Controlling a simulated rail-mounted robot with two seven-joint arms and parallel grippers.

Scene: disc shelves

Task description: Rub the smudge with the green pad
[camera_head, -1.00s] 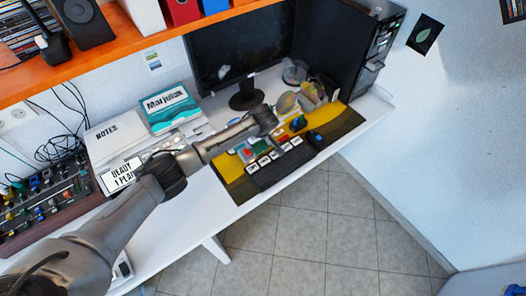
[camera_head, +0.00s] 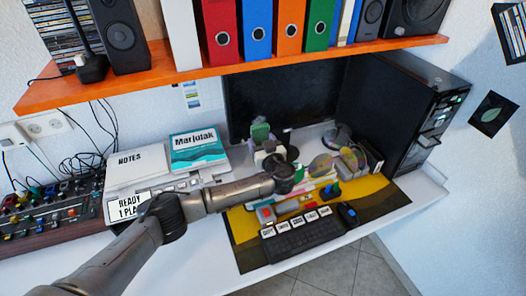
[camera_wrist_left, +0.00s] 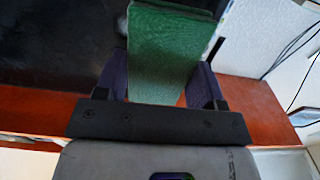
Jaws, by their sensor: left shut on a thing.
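My left gripper (camera_head: 268,150) is in front of the lower part of the dark monitor (camera_head: 290,92). It is shut on the green pad (camera_head: 260,132), which sticks up from its fingers. In the left wrist view the green pad (camera_wrist_left: 165,50) stands between the two dark purple fingers of the gripper (camera_wrist_left: 160,82). The dark screen (camera_wrist_left: 55,45) fills the upper left there. I cannot tell whether the pad touches the screen. I cannot make out the smudge now; the pad and gripper cover part of the screen. My right gripper is not in view.
An orange shelf (camera_head: 205,74) with binders and speakers hangs above the monitor. A keyboard (camera_head: 303,238) and mouse (camera_head: 347,214) lie on a yellow and dark mat (camera_head: 392,198). Stacked discs stand right of the gripper. A black computer tower (camera_head: 405,115) closes the right side.

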